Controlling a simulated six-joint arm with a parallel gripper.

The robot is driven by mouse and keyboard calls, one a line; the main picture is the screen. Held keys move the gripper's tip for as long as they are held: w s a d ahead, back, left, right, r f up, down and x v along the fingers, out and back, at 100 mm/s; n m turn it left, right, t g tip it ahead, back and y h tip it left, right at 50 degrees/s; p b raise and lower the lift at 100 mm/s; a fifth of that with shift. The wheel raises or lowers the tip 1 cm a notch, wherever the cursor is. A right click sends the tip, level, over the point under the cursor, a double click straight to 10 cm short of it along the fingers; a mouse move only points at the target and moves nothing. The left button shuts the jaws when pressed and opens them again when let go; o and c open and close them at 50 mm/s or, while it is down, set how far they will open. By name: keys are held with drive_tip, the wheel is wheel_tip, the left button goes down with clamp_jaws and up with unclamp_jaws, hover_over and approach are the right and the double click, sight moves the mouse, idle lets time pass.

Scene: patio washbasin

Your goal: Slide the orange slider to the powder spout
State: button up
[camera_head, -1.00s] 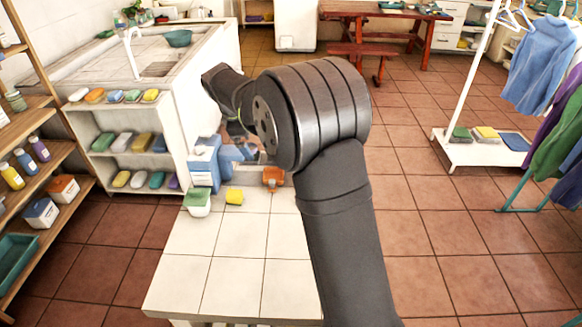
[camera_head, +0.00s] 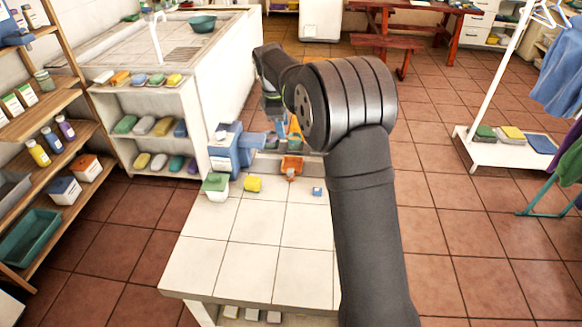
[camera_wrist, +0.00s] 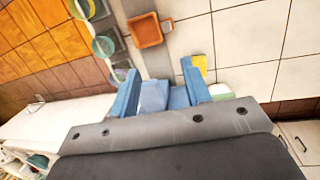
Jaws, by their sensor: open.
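The orange slider (camera_head: 291,166) is a small square, open-topped tray on a grey track at the far edge of the white tiled table (camera_head: 262,229). It also shows at the top of the wrist view (camera_wrist: 146,30). Several round cups or spouts (camera_wrist: 103,45) stand beside the track; I cannot tell which is the powder spout. In the head view they are partly hidden behind my arm. My gripper (camera_wrist: 160,66) is open, with two blue fingers apart and nothing clearly held. The slider lies beyond the fingertips, not between them.
A blue box-shaped dispenser (camera_head: 225,148) stands at the table's far left corner. A green-and-white container (camera_head: 215,186), a yellow block (camera_head: 253,183) and a small blue block (camera_head: 317,191) stand near the track. The table's near part is clear.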

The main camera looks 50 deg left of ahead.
sight(290, 170)
drive_tip(key=f, duration=0.6)
drive_tip(key=w+f+g, duration=0.1)
drive_tip(key=f, duration=0.5)
drive_tip(key=w+f+g, duration=0.1)
drive_tip(key=f, duration=0.5)
drive_tip(key=shift+w+d, duration=0.2)
drive_tip(key=shift+w, duration=0.05)
drive_tip(key=shift+c, duration=0.2)
